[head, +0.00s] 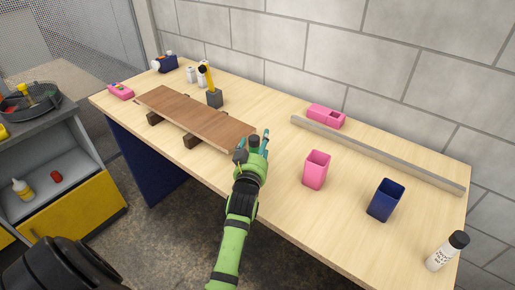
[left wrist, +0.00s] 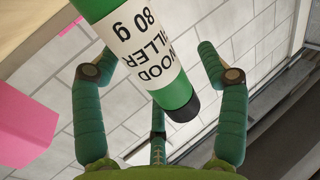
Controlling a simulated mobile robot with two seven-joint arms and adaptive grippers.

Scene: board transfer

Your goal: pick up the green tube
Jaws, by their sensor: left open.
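The green tube (left wrist: 110,10) shows close up in the left wrist view, with a white label reading "WOOD FILLER 80 g" and a black cap at its lower right end. My left gripper (left wrist: 155,75) has its green fingers spread around the tube, with visible gaps at both sides. In the head view my left gripper (head: 254,148) is at the right end of the brown board, over the table. The tube is mostly hidden by the gripper there, and I cannot tell whether any finger touches it. My right gripper is not in view.
The brown board (head: 195,115) rests on dark blocks. A pink cup (head: 316,170) and a blue cup (head: 386,201) stand to the right, with a white bottle (head: 441,256) beyond. A long grey bar (head: 380,155) lies near the wall.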

